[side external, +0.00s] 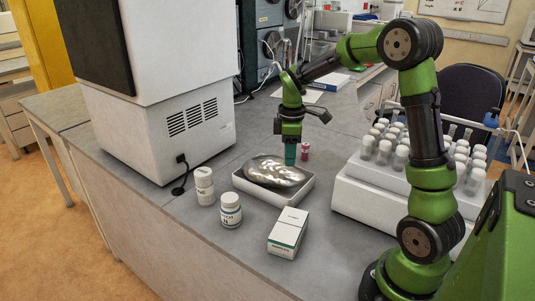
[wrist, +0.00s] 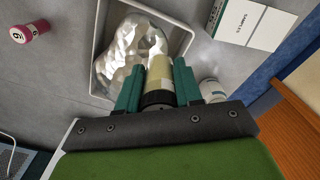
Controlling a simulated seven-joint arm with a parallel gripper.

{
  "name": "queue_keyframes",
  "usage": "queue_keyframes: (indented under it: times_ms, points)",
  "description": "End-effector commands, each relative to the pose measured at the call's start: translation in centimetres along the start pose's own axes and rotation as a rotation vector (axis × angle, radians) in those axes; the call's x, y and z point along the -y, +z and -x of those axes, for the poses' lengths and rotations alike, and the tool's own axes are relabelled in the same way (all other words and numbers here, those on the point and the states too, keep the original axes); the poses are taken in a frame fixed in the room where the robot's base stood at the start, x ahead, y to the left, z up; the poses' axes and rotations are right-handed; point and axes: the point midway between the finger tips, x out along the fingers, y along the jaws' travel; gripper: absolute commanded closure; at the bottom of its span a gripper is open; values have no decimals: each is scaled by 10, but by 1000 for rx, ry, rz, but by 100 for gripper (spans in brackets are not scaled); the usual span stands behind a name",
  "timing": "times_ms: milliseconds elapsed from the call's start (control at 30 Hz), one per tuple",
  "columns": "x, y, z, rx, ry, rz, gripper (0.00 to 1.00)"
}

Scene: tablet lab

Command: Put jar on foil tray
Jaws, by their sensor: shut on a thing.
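A jar (wrist: 160,76) with a pale yellow body and a dark ribbed end sits between the teal fingers of my gripper (wrist: 158,84) in the wrist view. My gripper is shut on it. The side view shows my gripper (side external: 290,155) low at the back edge of a white tray, and I cannot make out the jar there. The foil tray (side external: 275,171) is crumpled silver and lies inside the white tray (side external: 265,195). In the wrist view the foil (wrist: 124,55) lies beyond the fingers, and the jar overlaps it in the picture. I cannot tell whether they touch.
Two white bottles (side external: 204,186) (side external: 231,212) stand left of the tray, and a white carton (side external: 288,232) lies in front. A small red vial (side external: 305,151) stands just right of my gripper. A rack of several capped tubes (side external: 400,160) is at right. A large white machine (side external: 165,100) stands left.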

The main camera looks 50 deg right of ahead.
Motion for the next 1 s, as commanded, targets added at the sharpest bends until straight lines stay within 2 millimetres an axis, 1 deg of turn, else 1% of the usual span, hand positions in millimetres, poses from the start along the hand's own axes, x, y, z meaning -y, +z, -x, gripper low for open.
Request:
queue_keyframes:
  times_ms: [33,100,200,300,533,567,700,767,1000]
  points:
    - [-12,-8,-3,1,-1,0,96]
    - [-27,-19,-4,0,-1,0,96]
    - [-43,-30,-6,0,0,0,96]
    - [-54,-37,-6,0,0,0,96]
    - [-65,-45,-8,0,0,0,96]
    - [-65,-45,-11,1,-2,0,96]
    - [-64,-44,-34,3,-4,0,96]
    - [-64,-44,-41,1,-3,0,96]
    - [-64,-45,-42,0,0,-1,96]
